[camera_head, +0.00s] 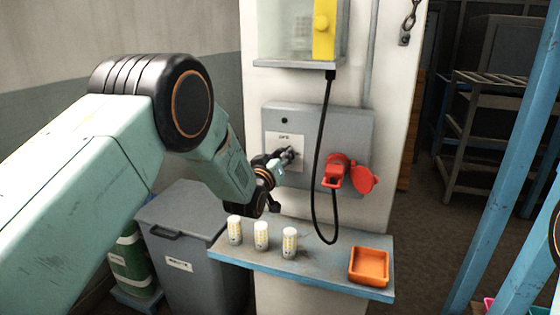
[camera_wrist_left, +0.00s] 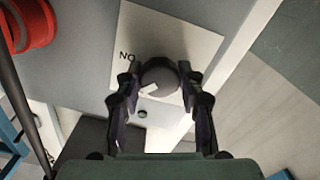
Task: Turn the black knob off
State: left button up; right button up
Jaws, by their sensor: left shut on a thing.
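The black knob (camera_wrist_left: 160,76) sits on a white label plate (camera_wrist_left: 185,35) and shows dark and round in the left wrist view. A white mark on its face points to the lower left there. Letters reading "ON" upside down stand at the plate's left. My left gripper (camera_wrist_left: 157,84) is shut on the knob, one finger at each side. In the head view my left gripper (camera_head: 288,157) reaches the plate (camera_head: 272,150) on the grey box (camera_head: 345,118), below the word "OFF". It hides most of the knob there. My right gripper is not in view.
A red socket with a plug (camera_head: 336,172) and a hanging black cable (camera_head: 318,170) are right of the knob. Below, a shelf (camera_head: 325,273) carries several small white-and-yellow cylinders (camera_head: 261,236) and an orange tray (camera_head: 368,281). A grey bin (camera_head: 190,225) stands left.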

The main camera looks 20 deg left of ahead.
pick_arm(q)
jog(key=n+b, duration=0.1)
jog(key=n, duration=0.3)
jog(key=shift+f+n, duration=0.1)
jog(key=shift+n, duration=0.2)
jog(key=shift+n+b, duration=0.4)
jog(key=shift+n, duration=1.6)
jog(key=o, duration=1.2)
jog(key=shift+s, duration=0.1)
jog(key=s, duration=1.2)
jog(key=shift+a, duration=0.2)
